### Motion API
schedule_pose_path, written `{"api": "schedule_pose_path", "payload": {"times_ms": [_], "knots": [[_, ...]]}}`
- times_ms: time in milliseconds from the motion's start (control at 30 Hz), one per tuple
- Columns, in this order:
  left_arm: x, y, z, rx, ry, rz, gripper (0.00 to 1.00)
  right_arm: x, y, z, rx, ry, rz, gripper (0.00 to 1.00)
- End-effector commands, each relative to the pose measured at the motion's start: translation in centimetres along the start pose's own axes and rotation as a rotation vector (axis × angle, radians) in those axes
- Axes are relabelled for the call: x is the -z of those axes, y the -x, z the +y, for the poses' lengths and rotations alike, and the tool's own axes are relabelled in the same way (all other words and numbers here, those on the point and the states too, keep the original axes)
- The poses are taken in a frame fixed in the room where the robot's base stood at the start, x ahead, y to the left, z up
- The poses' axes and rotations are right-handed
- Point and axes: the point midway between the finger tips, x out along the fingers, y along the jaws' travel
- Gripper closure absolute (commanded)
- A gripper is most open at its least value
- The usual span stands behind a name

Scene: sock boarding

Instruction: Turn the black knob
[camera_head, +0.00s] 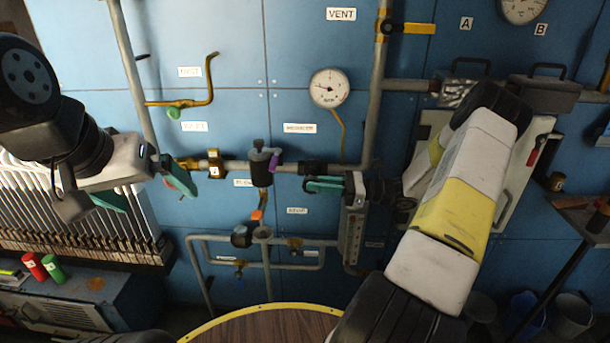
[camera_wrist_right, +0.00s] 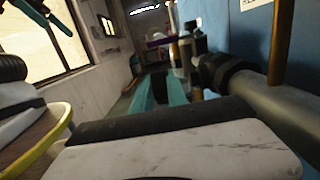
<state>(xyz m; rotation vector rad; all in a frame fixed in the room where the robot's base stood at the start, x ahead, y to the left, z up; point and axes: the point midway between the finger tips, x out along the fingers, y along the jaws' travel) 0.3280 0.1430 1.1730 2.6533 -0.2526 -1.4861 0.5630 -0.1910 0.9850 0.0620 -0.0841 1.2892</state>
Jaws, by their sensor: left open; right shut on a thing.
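A black knob (camera_head: 259,150) sits on a valve at the middle of the horizontal pipe in the head view, with a purple lever beside it. A second dark round knob (camera_head: 240,236) is on the lower pipework; I cannot tell which one the task names. My right gripper (camera_head: 312,187) is just right of the upper knob, below the pipe, its teal fingers pointing left. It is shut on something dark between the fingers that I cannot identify. The fingers also show in the right wrist view (camera_wrist_right: 168,92). My left gripper (camera_head: 178,192) is open and empty, left of the valves.
A pressure gauge (camera_head: 329,88) is above the right gripper. The grey horizontal pipe (camera_head: 235,166) runs close to both grippers. A yellow-edged round table (camera_head: 265,325) is in front. Red and green cylinders (camera_head: 35,266) stand at the lower left.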

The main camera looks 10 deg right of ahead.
Motion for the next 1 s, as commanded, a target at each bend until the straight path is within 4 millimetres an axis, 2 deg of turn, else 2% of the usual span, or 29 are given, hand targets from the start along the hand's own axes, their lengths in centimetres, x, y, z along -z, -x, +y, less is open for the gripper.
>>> {"api": "schedule_pose_path", "payload": {"times_ms": [667,700,800,1000], "knots": [[0.00,0.00,0.00,0.000,0.000,0.000,0.00,0.17,0.11,-0.10,0.003,0.000,-0.067,1.00],[0.00,0.00,0.00,0.000,0.000,0.000,0.00,0.17,0.11,-0.09,0.003,0.000,-0.067,0.80],[0.00,0.00,0.00,0.000,0.000,0.000,0.00,0.17,0.09,-0.07,0.002,0.000,-0.067,0.60],[0.00,0.00,0.00,0.000,0.000,0.000,0.00,0.15,0.05,-0.03,0.001,-0.001,-0.067,0.60]]}}
